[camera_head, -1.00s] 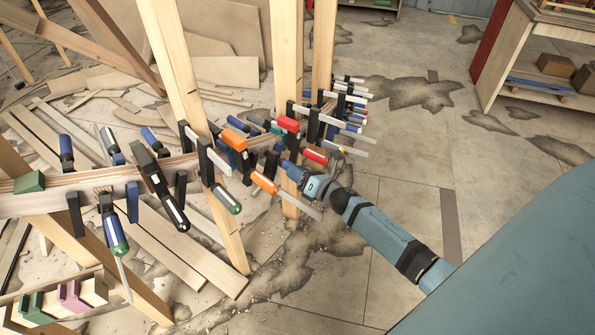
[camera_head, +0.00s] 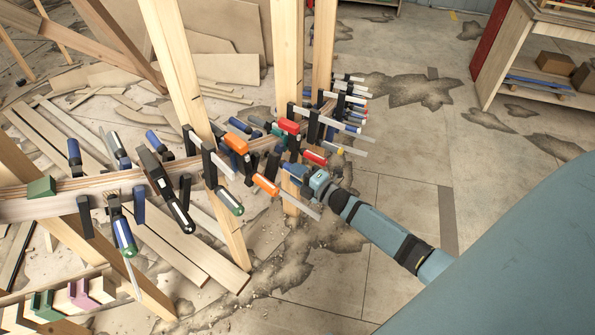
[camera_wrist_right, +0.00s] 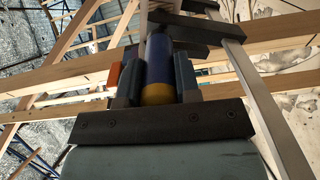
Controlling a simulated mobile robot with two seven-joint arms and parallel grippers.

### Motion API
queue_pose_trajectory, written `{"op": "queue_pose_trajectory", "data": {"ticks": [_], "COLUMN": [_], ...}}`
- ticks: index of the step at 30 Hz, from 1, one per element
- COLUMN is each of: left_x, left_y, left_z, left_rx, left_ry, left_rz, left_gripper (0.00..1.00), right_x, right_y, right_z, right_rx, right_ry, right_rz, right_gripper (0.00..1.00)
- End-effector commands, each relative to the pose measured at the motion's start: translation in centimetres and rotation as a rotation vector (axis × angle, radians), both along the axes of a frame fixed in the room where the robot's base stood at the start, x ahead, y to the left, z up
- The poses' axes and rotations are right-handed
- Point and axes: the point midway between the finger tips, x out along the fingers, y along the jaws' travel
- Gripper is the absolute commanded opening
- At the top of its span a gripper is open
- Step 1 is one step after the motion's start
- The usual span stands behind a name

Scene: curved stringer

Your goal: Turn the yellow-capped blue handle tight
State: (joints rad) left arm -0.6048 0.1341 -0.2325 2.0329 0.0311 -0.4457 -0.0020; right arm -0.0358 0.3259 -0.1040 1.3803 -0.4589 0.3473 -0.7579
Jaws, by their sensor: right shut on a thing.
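The yellow-capped blue handle (camera_wrist_right: 158,65) is in the middle of the right wrist view, its yellow end (camera_wrist_right: 157,94) toward my gripper. My right gripper (camera_wrist_right: 157,80) is shut on it, with one dark finger on each side. In the head view my right gripper (camera_head: 297,172) reaches the clamp row from the right and mostly hides the handle. A clamp's metal bar (camera_wrist_right: 245,75) runs along the right of the handle in the wrist view. My left gripper is not in view.
Several clamps line the curved wooden stringer (camera_head: 70,190), close to my right gripper. A clamp with an orange handle (camera_head: 265,184) is just left, one with a red handle (camera_head: 314,158) just above. Upright wooden posts (camera_head: 286,60) stand behind.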

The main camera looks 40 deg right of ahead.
Motion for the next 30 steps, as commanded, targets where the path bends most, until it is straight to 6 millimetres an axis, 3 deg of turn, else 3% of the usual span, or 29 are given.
{"op": "queue_pose_trajectory", "data": {"ticks": [30], "left_x": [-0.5], "left_y": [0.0], "left_z": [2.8], "left_rx": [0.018], "left_ry": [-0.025], "left_rz": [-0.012], "left_gripper": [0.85], "right_x": [0.0], "right_y": [-0.2], "right_z": [0.3], "right_rx": [0.922], "right_ry": [0.268], "right_rz": [-0.002], "right_gripper": [0.07]}}
